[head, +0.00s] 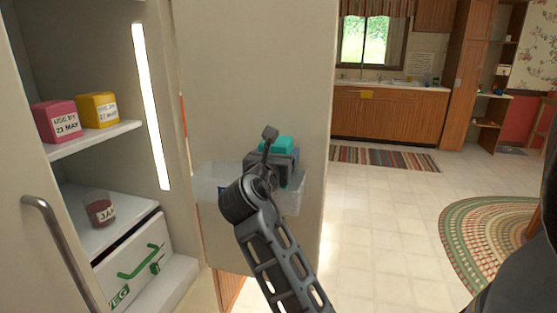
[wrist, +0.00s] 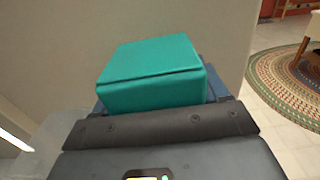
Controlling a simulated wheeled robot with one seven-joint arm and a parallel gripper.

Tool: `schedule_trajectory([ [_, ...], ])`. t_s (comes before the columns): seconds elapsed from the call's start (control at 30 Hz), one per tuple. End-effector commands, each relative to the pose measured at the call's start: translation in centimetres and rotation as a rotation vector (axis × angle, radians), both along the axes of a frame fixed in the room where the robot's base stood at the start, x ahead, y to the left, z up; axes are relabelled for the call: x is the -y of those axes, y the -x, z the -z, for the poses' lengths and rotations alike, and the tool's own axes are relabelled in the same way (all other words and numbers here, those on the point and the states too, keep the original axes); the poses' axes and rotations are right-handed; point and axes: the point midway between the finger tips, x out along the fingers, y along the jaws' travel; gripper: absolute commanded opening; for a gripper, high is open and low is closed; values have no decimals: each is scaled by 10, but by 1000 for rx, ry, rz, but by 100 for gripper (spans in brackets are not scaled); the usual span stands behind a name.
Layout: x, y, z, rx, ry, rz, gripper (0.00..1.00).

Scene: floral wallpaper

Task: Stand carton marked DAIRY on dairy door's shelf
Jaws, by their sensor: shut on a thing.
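A teal carton (head: 276,145) is held in my gripper (head: 273,158), at the open fridge door (head: 250,60). The carton also shows in the wrist view (wrist: 152,75), its top and one side clear of the jaws. No marking can be read on the faces in view. My gripper is shut on it. A clear door shelf (head: 207,184) is fixed to the door's inner face. The carton and gripper are at or just above this shelf; my arm hides whether the carton touches it.
Inside the fridge at left, a pink carton (head: 57,120) and a yellow carton (head: 99,110) stand on a shelf. A jam jar (head: 100,211) stands below, above a white drawer marked VEG (head: 135,265). A second door with a handle (head: 65,250) is at far left. Open floor lies right.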

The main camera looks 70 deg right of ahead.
Motion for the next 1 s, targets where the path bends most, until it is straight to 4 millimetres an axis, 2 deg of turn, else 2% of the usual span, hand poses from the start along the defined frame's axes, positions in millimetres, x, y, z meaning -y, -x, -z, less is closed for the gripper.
schedule_trajectory([
  [0.03, 0, 0, 7, -1, 0, 0, 31],
  [0.13, 3, 0, 12, 1, 0, 0, 31],
  [0.93, 4, 0, 25, 1, 1, -1, 31],
  [0.97, 4, 0, 26, 1, 0, -1, 75],
  [1.0, 4, 0, 26, 1, 0, -1, 78],
])
